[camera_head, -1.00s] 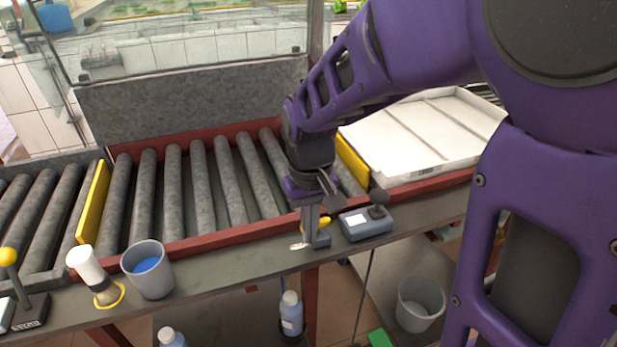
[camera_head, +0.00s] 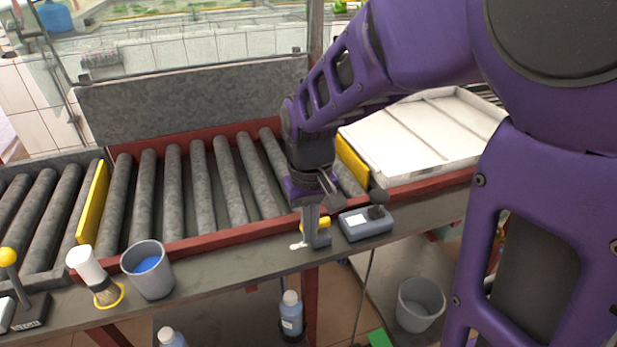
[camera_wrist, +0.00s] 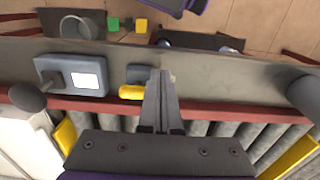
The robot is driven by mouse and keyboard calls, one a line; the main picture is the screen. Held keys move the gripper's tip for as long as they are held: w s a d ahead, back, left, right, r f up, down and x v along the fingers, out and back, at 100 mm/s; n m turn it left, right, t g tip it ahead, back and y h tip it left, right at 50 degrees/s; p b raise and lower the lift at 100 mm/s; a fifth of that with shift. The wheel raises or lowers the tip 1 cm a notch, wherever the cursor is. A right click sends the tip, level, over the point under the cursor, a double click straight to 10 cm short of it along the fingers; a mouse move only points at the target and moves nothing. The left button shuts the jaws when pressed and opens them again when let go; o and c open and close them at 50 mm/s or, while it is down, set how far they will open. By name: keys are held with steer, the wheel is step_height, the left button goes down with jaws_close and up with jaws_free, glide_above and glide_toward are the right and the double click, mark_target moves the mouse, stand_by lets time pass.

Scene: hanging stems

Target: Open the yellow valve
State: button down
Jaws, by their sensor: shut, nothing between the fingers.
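The yellow valve (camera_head: 323,223) has a yellow handle on a small grey-blue base (camera_head: 322,241) at the bench's front strip, and is partly hidden by my gripper in the head view. In the wrist view the yellow handle (camera_wrist: 131,92) lies just left of my fingers, with its base (camera_wrist: 140,74) beyond. My gripper (camera_head: 311,243) points down beside the valve, its fingers closed together with nothing between them; it also shows in the wrist view (camera_wrist: 160,74). The fingers look very close to the handle; whether they touch it I cannot tell.
A grey-blue box with a black-knobbed lever (camera_head: 365,223) stands close right of the valve. A grey cup (camera_head: 149,270), a brush (camera_head: 95,277) and a yellow-knobbed lever (camera_head: 22,290) stand to the left. Rollers with a red rail (camera_head: 225,238) run behind. The front strip between cup and valve is mostly clear.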

steer(key=shift+f, duration=0.15)
steer(key=shift+f, duration=0.95)
steer(key=shift+w+a, duration=0.1)
steer(key=shift+w, duration=0.1)
